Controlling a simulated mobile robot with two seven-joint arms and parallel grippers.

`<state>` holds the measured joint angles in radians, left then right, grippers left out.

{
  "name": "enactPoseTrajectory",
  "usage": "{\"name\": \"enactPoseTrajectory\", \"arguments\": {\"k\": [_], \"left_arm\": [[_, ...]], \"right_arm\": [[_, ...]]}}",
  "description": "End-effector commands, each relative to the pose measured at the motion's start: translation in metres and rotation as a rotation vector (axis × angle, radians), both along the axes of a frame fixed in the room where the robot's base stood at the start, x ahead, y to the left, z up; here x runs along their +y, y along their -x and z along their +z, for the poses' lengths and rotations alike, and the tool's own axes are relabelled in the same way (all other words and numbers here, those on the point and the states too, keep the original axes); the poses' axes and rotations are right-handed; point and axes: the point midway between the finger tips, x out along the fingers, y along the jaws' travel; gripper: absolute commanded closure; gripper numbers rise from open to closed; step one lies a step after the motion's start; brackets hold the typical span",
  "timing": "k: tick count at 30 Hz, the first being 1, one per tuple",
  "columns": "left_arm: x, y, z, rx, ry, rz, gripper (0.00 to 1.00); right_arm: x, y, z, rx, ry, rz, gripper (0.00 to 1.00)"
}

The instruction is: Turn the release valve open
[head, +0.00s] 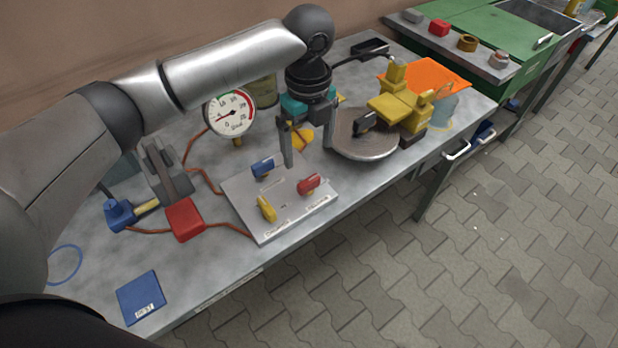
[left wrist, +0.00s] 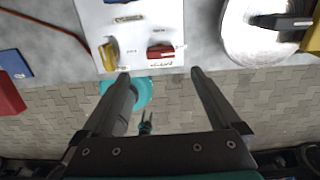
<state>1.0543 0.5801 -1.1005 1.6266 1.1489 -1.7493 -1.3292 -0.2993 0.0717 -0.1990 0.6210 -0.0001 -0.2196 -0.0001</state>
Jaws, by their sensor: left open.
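A pale valve panel (head: 240,190) lies on the grey workbench, also in the left wrist view (left wrist: 135,38). It carries a blue handle (head: 263,168), a red handle (head: 309,184) and a yellow handle (head: 266,208). In the left wrist view the red handle (left wrist: 160,52) and yellow handle (left wrist: 108,56) show near the panel's edge. Labels beside them are too small to read surely, so I cannot tell which is the release valve. My left gripper (head: 308,156) is open and empty above the panel's far right side, its fingers apart from the handles.
A pressure gauge (head: 230,112) stands behind the panel. A round metal plate (head: 362,148) and yellow blocks (head: 395,104) are right of it. A red box (head: 184,220) with orange cables and a blue booklet (head: 141,297) lie left. Beyond the bench's front edge is paved floor.

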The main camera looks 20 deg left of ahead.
Motion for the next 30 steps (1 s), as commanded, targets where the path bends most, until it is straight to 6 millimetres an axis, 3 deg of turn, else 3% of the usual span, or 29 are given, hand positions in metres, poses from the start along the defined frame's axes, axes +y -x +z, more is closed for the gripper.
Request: {"name": "enactPoseTrajectory", "arguments": {"k": [3, 12, 19, 27, 30], "left_arm": [[0.0, 0.001, -0.032, 0.003, -0.001, 0.002, 0.03], [0.0, 0.0, -0.085, -0.001, 0.001, 0.002, 0.03], [0.0, 0.0, -0.1, -0.002, 0.0, 0.002, 0.03], [0.0, 0.0, -0.1, -0.002, 0.0, 0.001, 0.03], [0.0, 0.0, -0.1, -0.002, 0.0, 0.001, 0.14]], "right_arm": [[-0.002, 0.001, -0.011, 0.001, 0.002, 0.0, 0.5], [-0.023, -0.011, -0.025, -0.022, 0.028, -0.001, 0.5], [-0.027, -0.031, -0.027, -0.053, 0.031, -0.005, 0.5], [-0.027, -0.03, -0.027, -0.052, 0.031, -0.006, 0.5], [-0.027, -0.028, -0.027, -0.049, 0.031, -0.005, 0.5]]}}
